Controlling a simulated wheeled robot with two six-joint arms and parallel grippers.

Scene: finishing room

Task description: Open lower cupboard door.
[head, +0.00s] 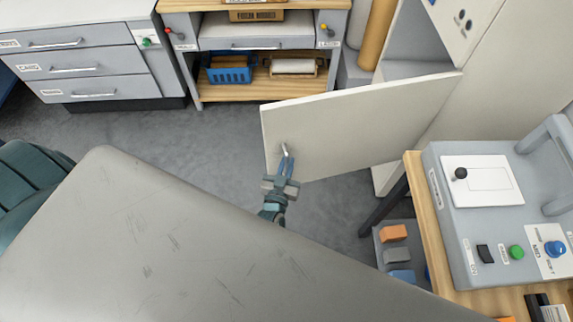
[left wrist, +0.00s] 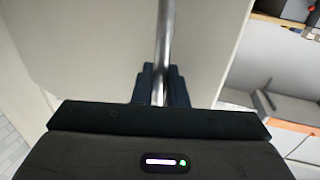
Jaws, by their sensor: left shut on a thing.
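The lower cupboard door (head: 360,125) is a pale cream panel. It stands swung well out from the cupboard at the right, across the middle of the head view. A small metal bar handle (head: 284,150) sits near its free left edge. My left gripper (head: 287,168) is at the handle. In the left wrist view the silver handle bar (left wrist: 164,45) runs down between the two dark fingers (left wrist: 161,84), which are shut on it. The door panel (left wrist: 90,50) fills much of that view behind the bar. My right gripper is not in view.
A workbench (head: 412,185) with a grey control box (head: 455,235) stands at the right. A grey bin (head: 380,250) of blocks is below it. Drawers (head: 75,62) and a shelf unit (head: 262,88) line the back. Grey floor (head: 180,140) is clear left of the door.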

